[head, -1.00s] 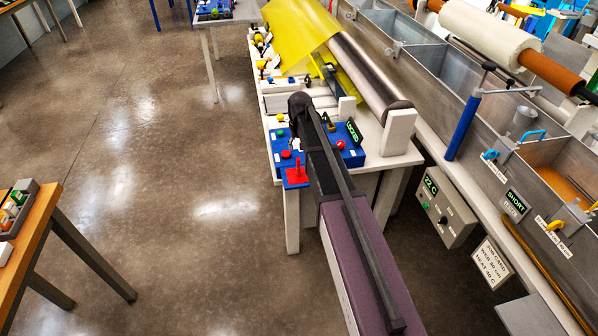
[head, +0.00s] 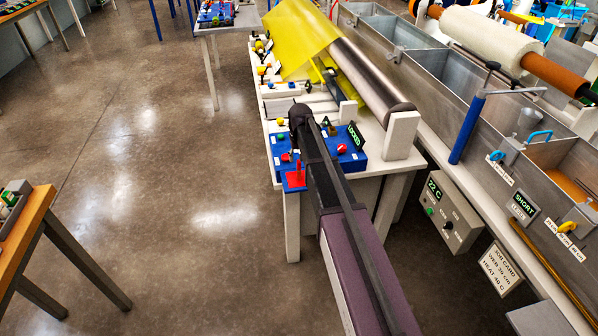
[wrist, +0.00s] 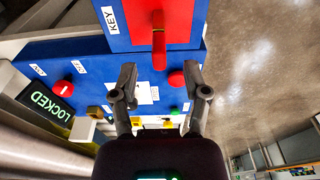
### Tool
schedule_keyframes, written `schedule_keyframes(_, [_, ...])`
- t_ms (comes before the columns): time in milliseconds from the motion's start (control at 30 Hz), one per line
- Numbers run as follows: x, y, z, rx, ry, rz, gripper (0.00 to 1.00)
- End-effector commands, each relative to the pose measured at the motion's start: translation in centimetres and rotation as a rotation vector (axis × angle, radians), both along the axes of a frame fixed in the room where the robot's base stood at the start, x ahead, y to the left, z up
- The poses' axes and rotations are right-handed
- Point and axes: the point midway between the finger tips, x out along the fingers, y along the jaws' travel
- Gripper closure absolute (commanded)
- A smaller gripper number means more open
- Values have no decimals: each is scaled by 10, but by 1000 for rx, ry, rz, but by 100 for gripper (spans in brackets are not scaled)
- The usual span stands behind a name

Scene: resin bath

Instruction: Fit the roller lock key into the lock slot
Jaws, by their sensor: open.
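The red roller lock key (head: 297,174) stands upright on a red pad at the near left corner of the blue panel (head: 349,165). In the wrist view the key (wrist: 158,42) shows as a red handle on the red pad beside a KEY label. My gripper (wrist: 160,78) is open and empty, its two fingers spread on either side of the line of the key, with the key beyond the fingertips. In the head view my arm hides much of the panel. A lit LOCKED sign (head: 356,137) stands at the panel's right side. I cannot make out the lock slot clearly.
A red round button (wrist: 176,79) lies near the right finger, and another red knob (wrist: 62,88) is near the sign. A steel roller (head: 370,75) with yellow sheet lies behind the panel. Steel tanks (head: 440,80) line the right.

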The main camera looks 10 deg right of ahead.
Motion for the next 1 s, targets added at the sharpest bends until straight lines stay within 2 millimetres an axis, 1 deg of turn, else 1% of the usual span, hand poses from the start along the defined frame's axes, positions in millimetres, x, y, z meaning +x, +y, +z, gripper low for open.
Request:
schedule_keyframes(267, [0, -1, -5, 0, 0, -1, 40])
schedule_keyframes(800, [4, -2, -44, 0, 0, -1, 40])
schedule_keyframes(1000, [5, -2, -52, 0, 0, -2, 40])
